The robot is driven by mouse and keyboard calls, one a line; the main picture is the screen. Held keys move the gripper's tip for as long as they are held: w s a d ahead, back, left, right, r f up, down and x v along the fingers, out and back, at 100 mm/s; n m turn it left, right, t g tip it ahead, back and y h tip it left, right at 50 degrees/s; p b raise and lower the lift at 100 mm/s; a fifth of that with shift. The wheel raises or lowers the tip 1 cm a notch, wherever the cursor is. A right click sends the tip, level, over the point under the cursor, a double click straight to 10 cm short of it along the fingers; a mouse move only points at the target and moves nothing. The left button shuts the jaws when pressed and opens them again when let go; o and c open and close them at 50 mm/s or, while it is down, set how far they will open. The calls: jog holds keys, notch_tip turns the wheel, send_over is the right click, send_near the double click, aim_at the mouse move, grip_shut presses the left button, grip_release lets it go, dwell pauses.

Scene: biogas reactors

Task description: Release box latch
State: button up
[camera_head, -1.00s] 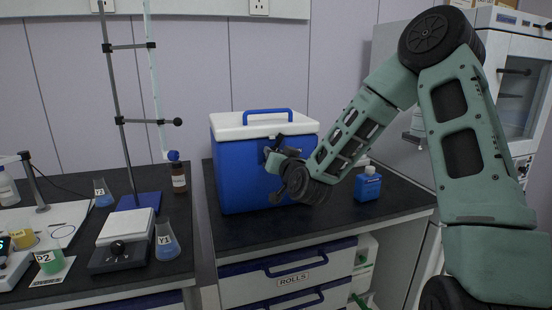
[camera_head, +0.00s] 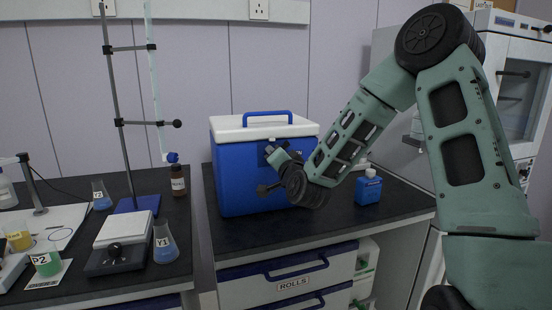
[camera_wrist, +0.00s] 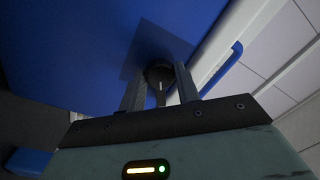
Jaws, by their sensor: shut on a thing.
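The blue box (camera_head: 240,175) stands on the dark bench with its white lid (camera_head: 232,131) down and a blue handle (camera_head: 268,114) on top. My gripper (camera_head: 268,158) is at the box's front face, near its upper right. In the wrist view my gripper's fingers (camera_wrist: 158,92) sit on either side of the dark, rounded latch (camera_wrist: 159,72) and are shut on it. A dark square plate (camera_wrist: 150,45) lies behind the latch on the blue face. My wrist hides the latch in the head view.
A small blue bottle (camera_head: 368,188) stands on the bench right of the box. A brown bottle (camera_head: 177,181), a stand, a scale (camera_head: 122,240) and flasks are on the left bench. Drawers (camera_head: 290,287) lie below the box. The bench front before the box is clear.

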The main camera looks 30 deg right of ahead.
jog(key=o, duration=1)
jog(key=shift+b+v, duration=5.95)
jog(key=shift+b, duration=0.8)
